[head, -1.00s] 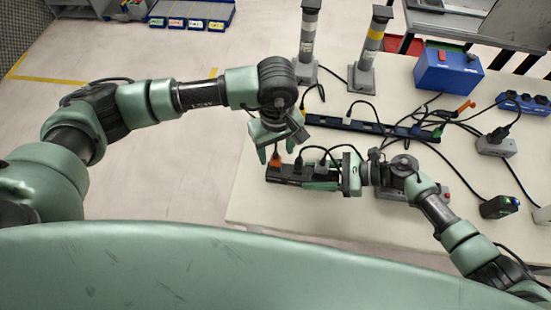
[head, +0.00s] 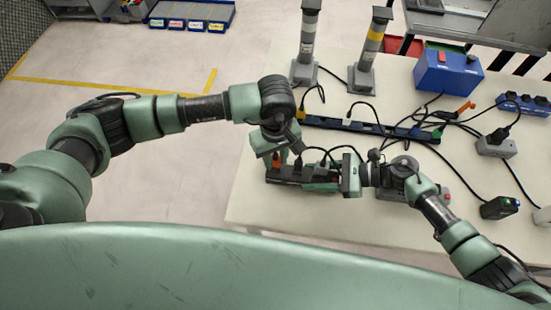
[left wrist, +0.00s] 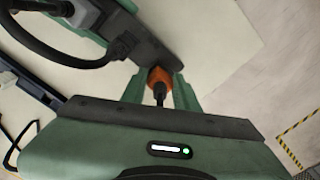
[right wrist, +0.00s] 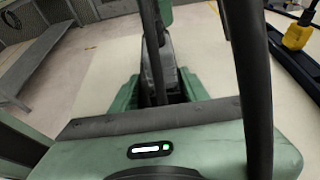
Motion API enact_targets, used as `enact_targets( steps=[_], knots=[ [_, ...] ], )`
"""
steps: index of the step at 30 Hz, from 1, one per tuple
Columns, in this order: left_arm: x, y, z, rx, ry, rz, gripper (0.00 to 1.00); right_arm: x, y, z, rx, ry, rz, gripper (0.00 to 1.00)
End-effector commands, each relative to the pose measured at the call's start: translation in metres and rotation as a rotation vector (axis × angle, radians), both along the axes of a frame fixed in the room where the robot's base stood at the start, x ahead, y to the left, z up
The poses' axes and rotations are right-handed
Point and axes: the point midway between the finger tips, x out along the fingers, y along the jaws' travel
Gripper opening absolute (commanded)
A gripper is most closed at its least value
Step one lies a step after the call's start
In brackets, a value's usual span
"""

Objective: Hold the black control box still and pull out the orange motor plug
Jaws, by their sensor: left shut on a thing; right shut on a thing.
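The black control box (head: 285,174) lies on the near left part of the white table. The orange motor plug (head: 276,160) stands at the box's left end; in the left wrist view the plug (left wrist: 159,76) meets the dark box (left wrist: 152,48). My left gripper (left wrist: 159,88) is shut on the orange plug, one finger on each side, with its black cable running back toward the palm. My right gripper (head: 322,182) is shut on the right end of the box. In the right wrist view, black cables partly hide the box (right wrist: 168,75) between its fingers.
Several black plugs and cables (head: 315,150) rise from the box close to both grippers. A long dark power strip (head: 350,124) lies behind. A blue case (head: 447,72) and two grey posts (head: 307,40) stand farther back. The table's left front edge is near the box.

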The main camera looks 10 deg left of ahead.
Motion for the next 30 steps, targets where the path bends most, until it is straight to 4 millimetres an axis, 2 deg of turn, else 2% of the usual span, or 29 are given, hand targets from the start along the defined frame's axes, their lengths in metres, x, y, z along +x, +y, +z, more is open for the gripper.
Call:
enact_targets(
  steps=[5, 12, 18, 22, 29, 30],
  knots=[
    [0.002, 0.0, 0.015, -0.001, -0.004, 0.0, 0.0, 0.0, 0.0, 0.0, 0.0, 0.0, 0.0, 0.0],
    [0.002, 0.0, 0.063, -0.002, -0.006, -0.002, 0.0, 0.0, 0.0, 0.0, 0.0, 0.0, 0.0, 0.0],
    [0.001, 0.0, 0.093, 0.0, -0.004, -0.001, 0.0, 0.0, 0.0, 0.0, 0.0, 0.0, 0.0, 0.0],
    [0.0, 0.0, 0.1, -0.001, -0.001, 0.0, 0.0, 0.0, 0.0, 0.0, 0.0, 0.0, 0.0, 0.0],
    [0.0, 0.0, 0.101, 0.0, 0.0, 0.0, 0.0, 0.0, 0.0, 0.0, 0.0, 0.0, 0.0, 0.0],
    [0.0, 0.0, 0.1, 0.0, 0.0, 0.0, 0.0, 0.0, 0.0, 0.0, 0.0, 0.0, 0.0, 0.54]
  ],
)
